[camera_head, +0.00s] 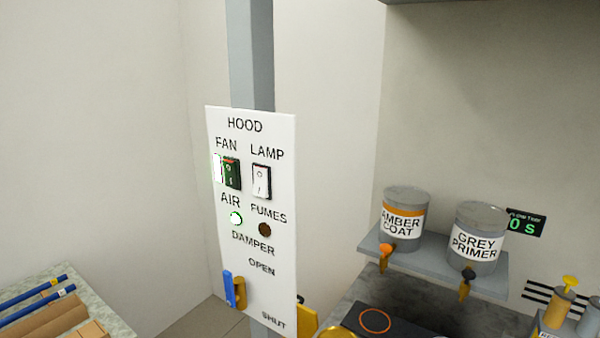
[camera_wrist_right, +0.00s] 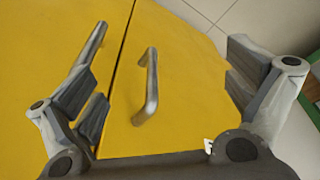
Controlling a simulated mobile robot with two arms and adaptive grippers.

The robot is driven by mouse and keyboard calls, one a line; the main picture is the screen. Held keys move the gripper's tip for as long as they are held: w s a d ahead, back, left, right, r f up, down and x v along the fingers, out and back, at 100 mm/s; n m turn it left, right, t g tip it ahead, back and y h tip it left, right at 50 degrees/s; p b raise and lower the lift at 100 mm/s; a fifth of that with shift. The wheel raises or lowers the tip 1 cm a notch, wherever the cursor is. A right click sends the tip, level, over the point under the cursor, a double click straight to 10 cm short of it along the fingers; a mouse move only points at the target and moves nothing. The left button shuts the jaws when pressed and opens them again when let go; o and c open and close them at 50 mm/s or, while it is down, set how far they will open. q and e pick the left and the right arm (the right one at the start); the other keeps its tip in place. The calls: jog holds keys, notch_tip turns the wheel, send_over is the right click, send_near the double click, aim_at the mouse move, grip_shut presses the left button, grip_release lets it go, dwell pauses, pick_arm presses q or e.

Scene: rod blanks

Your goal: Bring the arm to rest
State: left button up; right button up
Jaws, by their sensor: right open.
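My right gripper (camera_wrist_right: 165,88) shows in the right wrist view with its two grey fingers wide apart, one at the left and one at the right. It faces yellow cabinet doors (camera_wrist_right: 195,120). A metal bar handle (camera_wrist_right: 148,88) shows in the gap between the fingers, and nothing is gripped. A second metal bar (camera_wrist_right: 86,70) shows by the left finger, which partly covers it. How far the fingertips are from the doors is hard to tell. Neither gripper shows in the head view.
A white hood panel (camera_head: 275,215) with switches, a lit AIR lamp (camera_head: 236,218) and a blue-handled damper lever (camera_head: 235,290) stands mid-view. A shelf (camera_head: 430,265) holds amber (camera_head: 405,205) and grey (camera_head: 480,225) cans. Blue rods (camera_head: 30,295) lie at lower left.

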jog(key=s+d+f+b, duration=0.1)
jog(key=s+f, duration=0.8)
jog(key=f, duration=0.2)
jog(key=s+d+f+g+b, duration=0.1)
jog(key=s+d+f, duration=0.1)
jog(key=s+f, duration=0.7)
notch_tip(320, 180, down, 3)
jog(key=shift+s+g, duration=0.25)
jog(key=shift+g, duration=0.05)
jog(key=shift+d, duration=0.1)
